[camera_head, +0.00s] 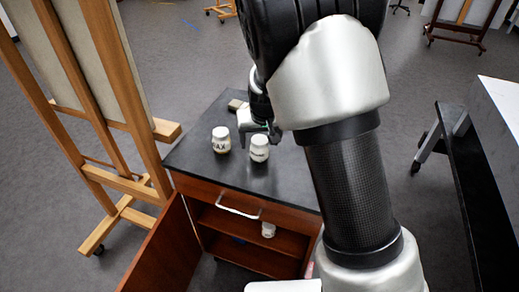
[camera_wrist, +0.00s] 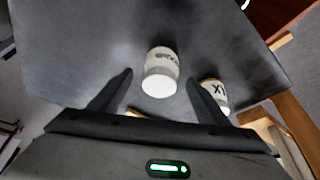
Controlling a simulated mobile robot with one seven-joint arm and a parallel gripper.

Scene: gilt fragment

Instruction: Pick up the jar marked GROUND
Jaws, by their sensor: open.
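A white jar (camera_head: 259,148) with a dark-lettered label stands on the black cabinet top; its lettering is too small to read fully. In the wrist view this jar (camera_wrist: 161,66) shows its white lid and a label turned upside down, between my fingers' lines. A second white jar (camera_head: 221,140), lettered WAX, stands to its left; in the wrist view it (camera_wrist: 214,95) is at the right, partly behind a finger. My gripper (camera_wrist: 159,80) is open and empty. In the head view my gripper (camera_head: 261,131) is just behind and above the first jar, partly hidden by my arm.
The cabinet (camera_head: 290,181) has an open door (camera_head: 160,252) and a small white jar (camera_head: 268,230) on its inner shelf. A pale block (camera_head: 237,104) lies at the top's back edge. A wooden easel (camera_head: 120,125) stands left; a dark bench (camera_head: 462,190) is right.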

